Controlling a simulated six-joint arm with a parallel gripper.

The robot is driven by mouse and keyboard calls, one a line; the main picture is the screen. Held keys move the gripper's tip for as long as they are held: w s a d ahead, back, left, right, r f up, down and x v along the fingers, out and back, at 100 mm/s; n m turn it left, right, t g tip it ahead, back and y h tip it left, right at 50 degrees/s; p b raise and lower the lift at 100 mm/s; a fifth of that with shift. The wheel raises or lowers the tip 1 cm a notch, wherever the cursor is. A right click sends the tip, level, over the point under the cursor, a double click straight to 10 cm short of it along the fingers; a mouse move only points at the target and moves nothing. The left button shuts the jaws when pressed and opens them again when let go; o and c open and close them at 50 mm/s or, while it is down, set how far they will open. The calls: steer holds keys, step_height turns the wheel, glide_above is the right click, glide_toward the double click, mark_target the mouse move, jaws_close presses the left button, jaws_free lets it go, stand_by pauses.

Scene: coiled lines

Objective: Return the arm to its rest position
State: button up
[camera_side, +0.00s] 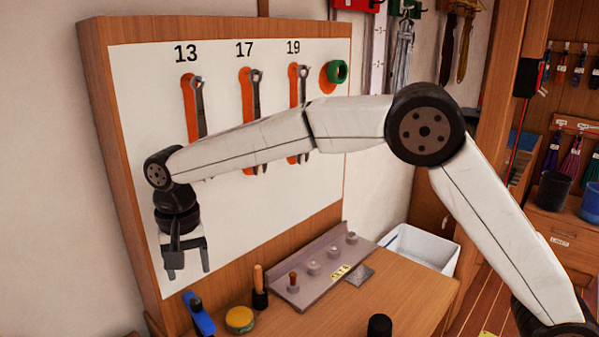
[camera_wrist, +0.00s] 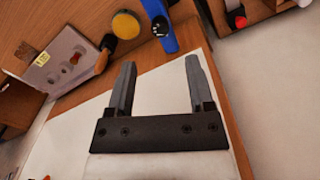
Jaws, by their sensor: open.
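My gripper (camera_side: 187,266) hangs at the left in the side view, in front of the lower left part of a white tool board (camera_side: 130,130). It points down, open and empty. In the wrist view its two fingers (camera_wrist: 158,85) stand apart with nothing between them. My arm stretches across the board from the right. Wrenches hang on the board under the numbers 13 (camera_side: 197,100), 17 (camera_side: 257,85) and 19 (camera_side: 302,85). The arm hides part of them.
Below are a blue-handled tool (camera_side: 200,316), a round yellow tin (camera_side: 240,319), a wooden-handled tool (camera_side: 259,288) and a metal rack (camera_side: 318,273) on the wooden bench (camera_side: 410,300). A green ring (camera_side: 337,72) hangs at the board's upper right. A white bin (camera_side: 420,248) stands behind the bench.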

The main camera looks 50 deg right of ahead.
steer(key=shift+d+r, duration=0.1)
stand_by(0.3)
steer(key=s+d+f+n+t, duration=0.1)
steer(key=s+d+f, duration=0.1)
steer(key=s+d, duration=0.35)
steer(key=s+d+f+n, duration=0.2)
steer(key=d+f, duration=0.1)
steer(key=d, duration=0.6)
steer(key=s+d+f+n+t, duration=0.1)
steer(key=s+d+f+n, duration=0.1)
steer(key=s+d+f, duration=0.3)
steer(key=s+d, duration=0.4)
steer(key=s, duration=0.4)
steer(key=shift+t, duration=0.3)
